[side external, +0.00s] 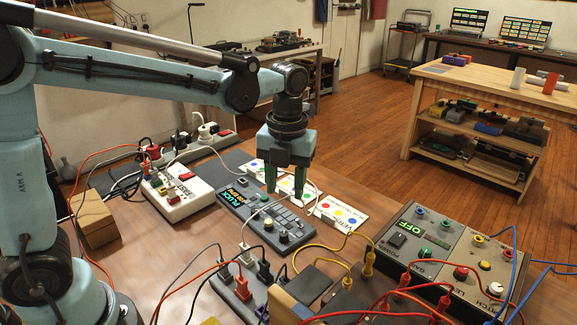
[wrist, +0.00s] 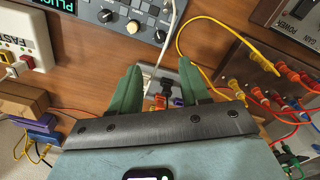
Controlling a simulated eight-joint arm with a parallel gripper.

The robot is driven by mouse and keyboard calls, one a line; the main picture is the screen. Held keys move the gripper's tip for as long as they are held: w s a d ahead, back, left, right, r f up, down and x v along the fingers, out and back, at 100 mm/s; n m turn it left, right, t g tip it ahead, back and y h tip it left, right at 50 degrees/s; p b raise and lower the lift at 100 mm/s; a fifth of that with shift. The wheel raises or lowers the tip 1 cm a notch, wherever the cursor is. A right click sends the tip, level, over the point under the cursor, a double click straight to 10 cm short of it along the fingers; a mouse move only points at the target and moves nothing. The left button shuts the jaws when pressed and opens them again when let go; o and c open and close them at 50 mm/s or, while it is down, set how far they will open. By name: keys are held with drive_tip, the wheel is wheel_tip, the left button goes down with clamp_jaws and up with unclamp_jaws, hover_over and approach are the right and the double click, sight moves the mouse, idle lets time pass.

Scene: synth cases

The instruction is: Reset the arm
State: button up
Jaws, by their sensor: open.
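My gripper (side external: 285,198) points down above the bench, over the dark control panel (side external: 277,237) with a lit display, knobs and buttons. Its two fingers are apart, and I see nothing held between them. I cannot tell how far below the fingertips the plug is. The dark panel also shows at the top of the wrist view (wrist: 125,12).
A white box (side external: 178,194) with switches stands left of the dark panel. White cards (side external: 338,214) with coloured dots lie behind it. A grey control box (side external: 440,258) stands right. A wooden block (side external: 95,221) is left.

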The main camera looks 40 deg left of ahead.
drive_tip(key=s+a+n+t, duration=0.2)
drive_tip(key=s+n, duration=0.3)
drive_tip(key=n, duration=1)
drive_tip(key=s+a+n+t, duration=0.3)
drive_tip(key=s+n+t, duration=0.1)
drive_tip(key=n, duration=1.1)
drive_tip(key=shift+s+a+t, duration=0.3)
drive_tip(key=shift+s+t, duration=0.05)
drive_tip(key=shift+t, duration=0.35)
